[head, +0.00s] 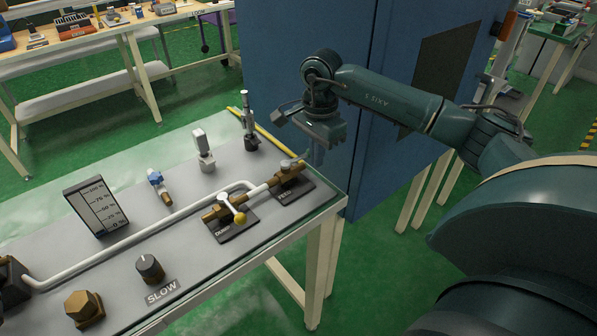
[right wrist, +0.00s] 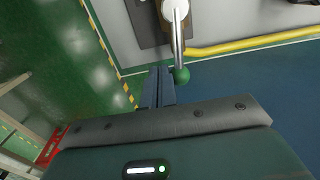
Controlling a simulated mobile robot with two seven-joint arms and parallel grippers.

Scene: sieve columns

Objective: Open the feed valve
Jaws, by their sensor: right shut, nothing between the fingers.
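The feed valve (head: 287,172) is a brass valve on a dark plate at the right end of the panel. Its silver lever shows in the right wrist view (right wrist: 177,30) and ends in a green knob (right wrist: 181,75). My right gripper (head: 317,153) hangs fingers-down by the panel's right end, close to the lever's end. In the right wrist view its fingers (right wrist: 158,88) are together and empty, just left of the knob. Whether they touch the knob I cannot tell. My left gripper is not in view.
Beside the feed valve is the dump valve (head: 224,208) with a yellow knob (head: 239,218). The panel also carries a level gauge (head: 96,206), a slow dial (head: 150,268) and a white pipe (head: 150,235). A blue cabinet (head: 305,50) stands behind my right gripper.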

